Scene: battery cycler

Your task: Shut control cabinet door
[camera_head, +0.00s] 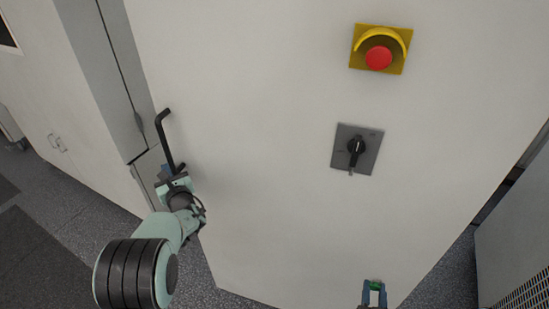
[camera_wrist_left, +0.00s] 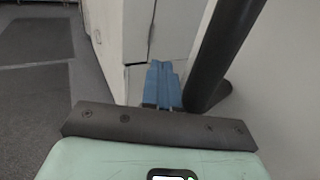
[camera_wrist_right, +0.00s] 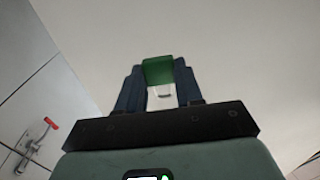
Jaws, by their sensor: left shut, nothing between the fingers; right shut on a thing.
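The control cabinet door (camera_head: 270,140) is a large white panel with a black bar handle (camera_head: 164,135) along its left edge. My left gripper (camera_head: 167,172) is at the handle's lower end. In the left wrist view its blue fingers (camera_wrist_left: 162,85) are shut and empty, just beside the black handle (camera_wrist_left: 225,50); I cannot tell if they touch it. My right gripper (camera_head: 374,292) is low in front of the panel, shut on a small green and white thing (camera_wrist_right: 158,72). How far the door stands open is unclear.
The panel carries a red emergency stop button (camera_head: 379,58) on a yellow plate and a black rotary switch (camera_head: 356,148). White cabinets (camera_head: 50,90) stand at left. A grey vented unit (camera_head: 520,240) is at lower right. A red-tipped lever (camera_wrist_right: 40,140) shows in the right wrist view.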

